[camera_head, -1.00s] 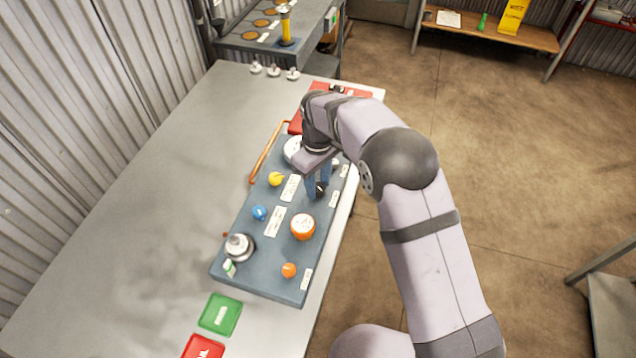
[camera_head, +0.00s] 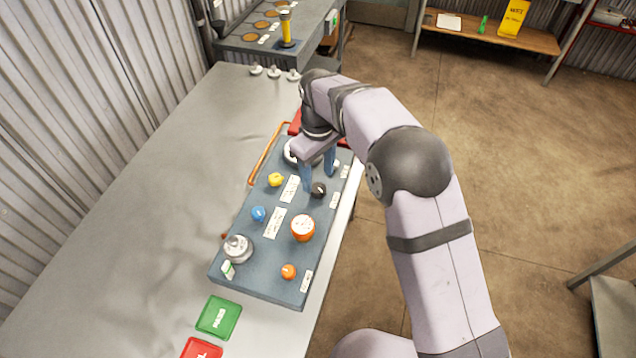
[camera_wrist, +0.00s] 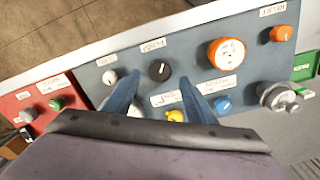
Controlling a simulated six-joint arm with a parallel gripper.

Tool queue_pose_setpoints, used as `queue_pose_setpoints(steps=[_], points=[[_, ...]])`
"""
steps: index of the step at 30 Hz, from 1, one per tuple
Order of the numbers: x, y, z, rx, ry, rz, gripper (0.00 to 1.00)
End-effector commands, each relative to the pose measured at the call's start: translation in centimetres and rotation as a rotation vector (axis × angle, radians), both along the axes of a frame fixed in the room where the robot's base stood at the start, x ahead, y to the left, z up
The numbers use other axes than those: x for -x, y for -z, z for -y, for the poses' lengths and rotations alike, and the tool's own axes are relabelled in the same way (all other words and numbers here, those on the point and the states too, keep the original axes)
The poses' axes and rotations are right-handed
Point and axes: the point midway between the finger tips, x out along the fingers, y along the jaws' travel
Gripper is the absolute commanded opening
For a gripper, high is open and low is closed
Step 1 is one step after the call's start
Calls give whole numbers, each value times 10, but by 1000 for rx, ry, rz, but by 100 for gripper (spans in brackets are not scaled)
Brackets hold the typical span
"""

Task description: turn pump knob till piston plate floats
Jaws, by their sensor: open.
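A black round knob (camera_head: 318,190) sits on the blue-grey panel (camera_head: 262,285). It also shows in the wrist view (camera_wrist: 158,70), beside a white label too blurred to read surely. My gripper (camera_head: 319,182) is open, its two blue fingers apart and empty. In the wrist view the fingertips (camera_wrist: 160,78) stand either side of the black knob in the picture, apparently above the panel and clear of it. A silver stepped metal piece (camera_head: 237,247), likely the piston plate, stands at the panel's near left corner. I cannot tell whether it floats.
The panel also carries a yellow knob (camera_head: 275,180), a blue knob (camera_head: 259,213), an orange-rimmed gauge (camera_head: 303,228) and an orange knob (camera_head: 288,271). A red panel (camera_wrist: 35,100) adjoins it. A green tray (camera_head: 218,317) lies nearer. The table's left side is clear.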

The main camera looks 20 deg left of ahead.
Motion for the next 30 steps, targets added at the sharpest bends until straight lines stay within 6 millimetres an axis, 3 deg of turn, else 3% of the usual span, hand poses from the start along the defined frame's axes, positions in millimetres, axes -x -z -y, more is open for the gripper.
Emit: queue_pose_setpoints(steps=[9,25,30], points=[[0,-30,0,-1,0,2,51],[0,-32,1,0,2,0,51],[-2,-36,25,1,68,-1,51]])
